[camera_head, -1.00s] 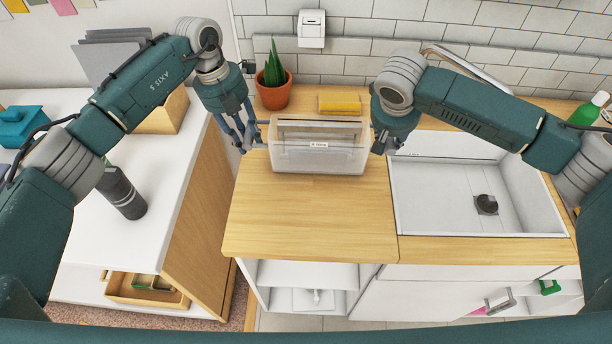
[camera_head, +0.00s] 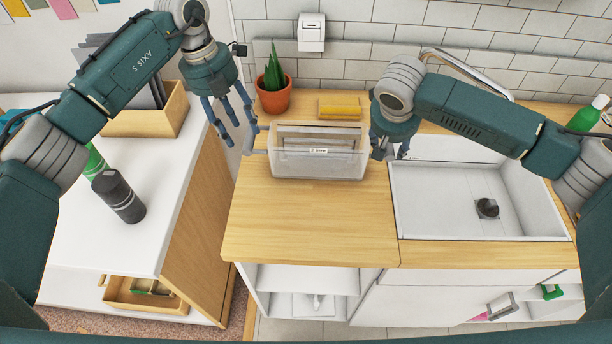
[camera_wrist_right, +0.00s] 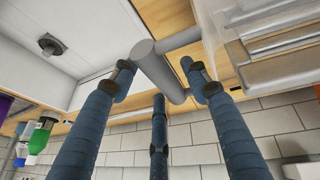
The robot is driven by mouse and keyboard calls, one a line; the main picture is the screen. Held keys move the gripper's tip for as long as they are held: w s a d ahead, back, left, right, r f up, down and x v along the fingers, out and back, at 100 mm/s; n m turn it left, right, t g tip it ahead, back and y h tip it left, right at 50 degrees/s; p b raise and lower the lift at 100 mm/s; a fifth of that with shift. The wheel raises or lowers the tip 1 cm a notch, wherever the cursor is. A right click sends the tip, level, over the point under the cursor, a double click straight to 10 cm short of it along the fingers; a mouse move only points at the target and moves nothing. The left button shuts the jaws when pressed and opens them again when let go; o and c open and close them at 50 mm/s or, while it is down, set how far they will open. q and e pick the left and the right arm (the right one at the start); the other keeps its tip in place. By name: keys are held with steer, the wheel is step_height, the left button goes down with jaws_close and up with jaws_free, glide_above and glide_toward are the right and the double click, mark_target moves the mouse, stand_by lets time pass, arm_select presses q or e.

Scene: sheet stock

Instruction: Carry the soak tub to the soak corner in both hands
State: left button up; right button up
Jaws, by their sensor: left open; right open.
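The soak tub (camera_head: 318,165) is a translucent box with a small front label, level on the wooden counter left of the sink. Its left grey bar handle (camera_head: 249,138) sticks out and is bare. My left gripper (camera_head: 232,130) is open and empty, above and left of that handle, apart from it. My right gripper (camera_head: 390,154) is open at the tub's right side. In the right wrist view its fingers (camera_wrist_right: 158,85) spread around the grey handle (camera_wrist_right: 160,72), with the tub wall (camera_wrist_right: 275,45) beside it. I cannot tell whether they touch. No marked soak corner is identifiable.
A potted plant (camera_head: 273,98) and a yellow sponge (camera_head: 339,112) stand behind the tub. The sink (camera_head: 440,205) is on the right. The counter front (camera_head: 300,220) is clear. A white side cabinet (camera_head: 105,245) at left holds a dark cylinder (camera_head: 122,199).

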steer(key=shift+a+r, duration=0.1)
arm_select(q)
steer(key=shift+a+r, duration=0.25)
steer(key=shift+r, duration=0.75)
arm_select(e)
steer(key=v, duration=1.1)
steer(key=shift+s+r, duration=0.15)
steer(key=shift+r, duration=0.15)
arm_select(q)
steer(key=o, duration=0.8)
arm_select(e)
steer(key=o, duration=0.8)
arm_select(q)
steer(key=shift+o, duration=0.5)
